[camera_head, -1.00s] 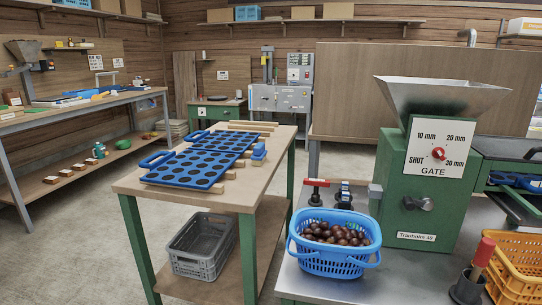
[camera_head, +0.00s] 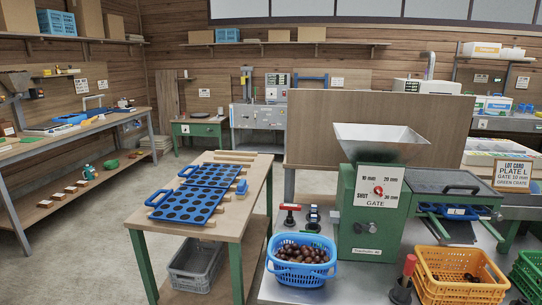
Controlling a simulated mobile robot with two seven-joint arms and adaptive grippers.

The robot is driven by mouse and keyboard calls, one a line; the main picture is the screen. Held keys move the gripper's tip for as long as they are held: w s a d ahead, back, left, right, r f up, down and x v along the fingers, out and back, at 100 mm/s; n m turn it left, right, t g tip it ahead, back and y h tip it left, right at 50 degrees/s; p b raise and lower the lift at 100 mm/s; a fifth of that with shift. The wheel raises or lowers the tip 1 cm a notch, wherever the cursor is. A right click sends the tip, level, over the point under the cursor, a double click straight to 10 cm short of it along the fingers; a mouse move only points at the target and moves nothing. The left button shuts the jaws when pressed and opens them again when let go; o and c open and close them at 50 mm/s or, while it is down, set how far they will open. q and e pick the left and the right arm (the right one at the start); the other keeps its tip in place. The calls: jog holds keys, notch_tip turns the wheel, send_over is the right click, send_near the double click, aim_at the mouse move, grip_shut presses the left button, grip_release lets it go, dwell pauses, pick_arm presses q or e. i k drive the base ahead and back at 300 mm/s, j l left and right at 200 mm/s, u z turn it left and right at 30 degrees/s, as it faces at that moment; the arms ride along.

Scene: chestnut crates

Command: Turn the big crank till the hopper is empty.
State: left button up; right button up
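The green grading machine (camera_head: 360,215) stands on a metal table with a grey hopper (camera_head: 381,143) on top. The upper inner walls look bare; the bottom is hidden. Its gate dial has a red knob (camera_head: 379,190) among 10, 20, 30 mm and SHUT; I cannot read its exact setting. A dark shaft socket (camera_head: 363,227) sits on the front with no crank on it. A red-handled tool (camera_head: 407,268), possibly the crank, stands upright in a black holder. A blue basket (camera_head: 302,270) holds brown chestnuts in front of the machine. Neither of my grippers is in view.
An orange crate (camera_head: 460,290) holds a few dark pieces; a green crate (camera_head: 528,268) is beside it. A lot card (camera_head: 513,176) reads plate L, gate 10 mm, green crate. Blue perforated plates (camera_head: 188,205) lie on the wooden table. A red-handled part (camera_head: 290,214) sits behind the basket.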

aim_at(358, 227)
jog(key=i+j, duration=0.75)
jog(key=i+j+z, duration=0.2)
jog(key=z, duration=0.3)
jog(key=i+j+z, duration=0.15)
jog(key=z, duration=0.3)
jog(key=j, duration=0.1)
